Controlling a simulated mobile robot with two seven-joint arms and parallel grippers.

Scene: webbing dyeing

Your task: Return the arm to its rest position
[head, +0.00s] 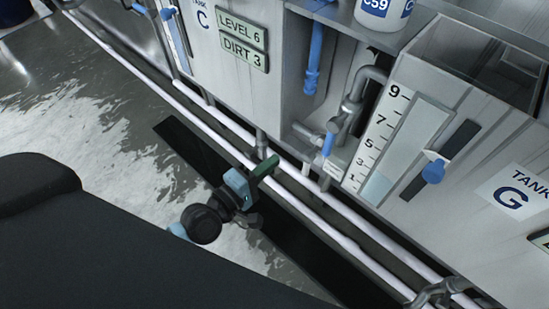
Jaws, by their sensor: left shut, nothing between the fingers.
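My left gripper (262,168) is low in the middle of the head view, over the floor channel and in front of the tank row. Its dark wrist and light blue and green parts show, and it is shut and empty. It appears apart from the tanks and valves, though its gap to the white pipes is hard to judge. Most of its arm is hidden. My right gripper is not in view.
White pipes (345,243) run along the tank bases. Tank G (470,150) has a level gauge and a blue-handled slider (433,172). A faucet (352,105) and blue valve handles stand left of it. The wet floor (90,125) at left is clear.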

